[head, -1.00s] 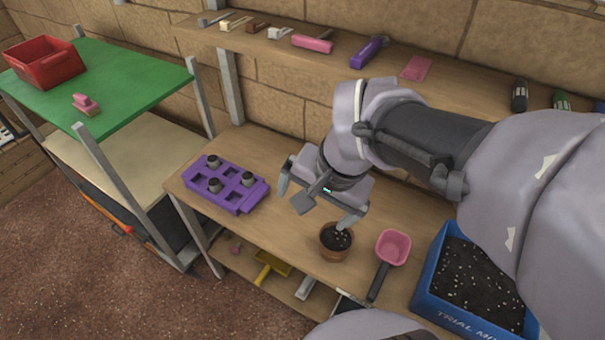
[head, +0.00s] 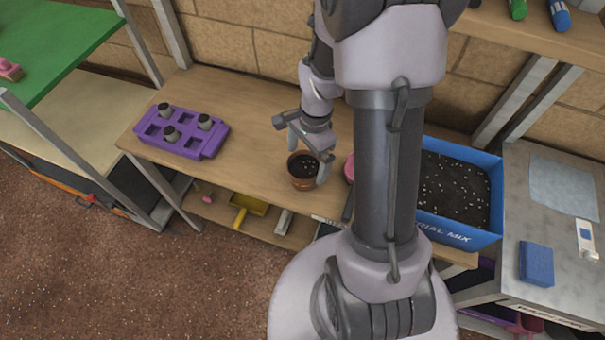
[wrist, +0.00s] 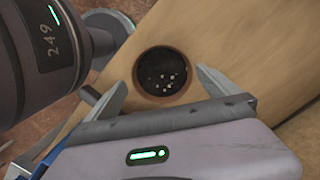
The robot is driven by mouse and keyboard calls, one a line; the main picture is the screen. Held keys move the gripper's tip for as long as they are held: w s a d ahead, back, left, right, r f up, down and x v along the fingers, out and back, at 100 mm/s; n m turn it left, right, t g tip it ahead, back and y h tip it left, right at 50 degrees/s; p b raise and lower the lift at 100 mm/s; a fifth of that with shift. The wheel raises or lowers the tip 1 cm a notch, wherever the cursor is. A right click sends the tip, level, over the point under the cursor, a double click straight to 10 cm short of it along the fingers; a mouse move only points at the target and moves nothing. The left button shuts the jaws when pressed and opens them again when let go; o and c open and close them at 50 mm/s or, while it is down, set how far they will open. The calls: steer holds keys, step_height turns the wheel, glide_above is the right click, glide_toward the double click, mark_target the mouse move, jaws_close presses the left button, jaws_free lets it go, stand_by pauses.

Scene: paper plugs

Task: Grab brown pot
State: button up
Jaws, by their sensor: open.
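The brown pot (head: 302,172) stands upright on the wooden bench near its front edge, filled with dark soil with white specks. In the wrist view the pot (wrist: 164,92) is seen from above, just beyond and between the fingertips. My gripper (head: 307,155) is right at the pot in the head view, with one finger on its right side and the other up at its back left. In the wrist view my gripper (wrist: 160,82) is open, its two fingers on either side of the pot. I cannot tell whether either finger touches it.
A purple tray (head: 211,148) with several small paper plugs lies left on the bench. A pink scoop (head: 349,168) is right of the pot, partly hidden by my arm. A blue tub (head: 496,190) of soil mix stands farther right. Bench between tray and pot is clear.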

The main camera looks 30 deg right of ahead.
mark_target(303, 172)
steer(key=f+b, duration=0.1)
steer(key=f, duration=0.1)
steer(key=f+b, duration=0.1)
steer(key=f, duration=0.1)
steer(key=a+f+b, duration=0.1)
steer(key=f, duration=0.1)
steer(key=shift+w, duration=0.15)
steer(key=shift+r, duration=0.1)
steer(key=c, duration=1.4)
